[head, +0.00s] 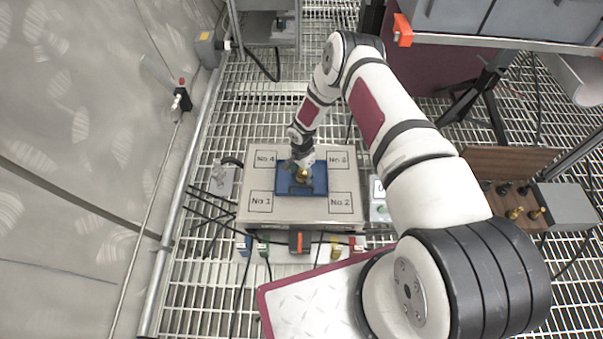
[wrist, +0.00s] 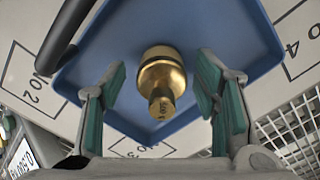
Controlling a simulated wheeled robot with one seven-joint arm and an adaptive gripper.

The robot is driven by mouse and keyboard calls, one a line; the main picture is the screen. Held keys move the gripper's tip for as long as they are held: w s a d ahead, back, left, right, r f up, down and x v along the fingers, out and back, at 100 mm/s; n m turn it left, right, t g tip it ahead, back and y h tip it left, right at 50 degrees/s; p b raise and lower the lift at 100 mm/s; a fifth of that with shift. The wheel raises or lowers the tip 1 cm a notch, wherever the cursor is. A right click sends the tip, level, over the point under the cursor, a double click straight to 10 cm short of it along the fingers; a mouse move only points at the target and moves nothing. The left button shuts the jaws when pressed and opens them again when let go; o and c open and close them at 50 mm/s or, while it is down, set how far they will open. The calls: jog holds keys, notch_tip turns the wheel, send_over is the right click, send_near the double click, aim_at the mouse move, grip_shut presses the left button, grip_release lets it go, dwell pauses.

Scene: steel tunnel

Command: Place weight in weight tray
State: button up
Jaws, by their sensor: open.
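A brass weight (wrist: 162,78) stands in the blue weight tray (wrist: 225,30), seen from above in the wrist view. My gripper (wrist: 160,95) is open, with one green-padded finger on each side of the weight and a visible gap on both sides. In the head view the weight (head: 303,175) shows as a small gold spot in the blue tray (head: 315,188), partly hidden by my gripper (head: 302,165). The tray lies in the middle of a grey box top (head: 300,212) with marked squares No.1, No.2 and No.4 readable.
More brass weights (head: 515,213) are by a wooden rack (head: 500,165) at the right. A small device (head: 380,212) stands right of the box. Cables and coloured connectors (head: 300,242) run along the box front. A railing (head: 175,240) and wall close off the left.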

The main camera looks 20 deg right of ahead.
notch_tip(320, 180, up, 12)
jog(key=p, duration=0.3)
jog(key=shift+w+f+p, duration=0.1)
jog(key=shift+w+p, duration=0.05)
jog(key=shift+p, duration=0.2)
jog(key=s+d+r+n+h, duration=0.1)
jog(key=d+r+n, duration=0.1)
jog(key=r, duration=1.4)
jog(key=s+d+r+n+h, duration=0.1)
jog(key=d+r+n, duration=0.1)
jog(key=r, duration=1.4)
jog(key=s+r+n, duration=0.3)
jog(key=s+r, duration=1)
jog(key=r, duration=0.3)
jog(key=s+a+r+n+y, duration=0.1)
jog(key=s+r+n, duration=0.1)
jog(key=s, duration=1.2)
jog(key=s+a+r+n+y, duration=0.1)
jog(key=s+a+r+n, duration=0.1)
jog(key=s, duration=1.1)
notch_tip(320, 180, up, 2)
jog(key=shift+s+a+r+n, duration=0.1)
jog(key=shift+s+a+n, duration=0.2)
jog(key=shift+n, duration=0.4)
jog(key=shift+d, duration=0.1)
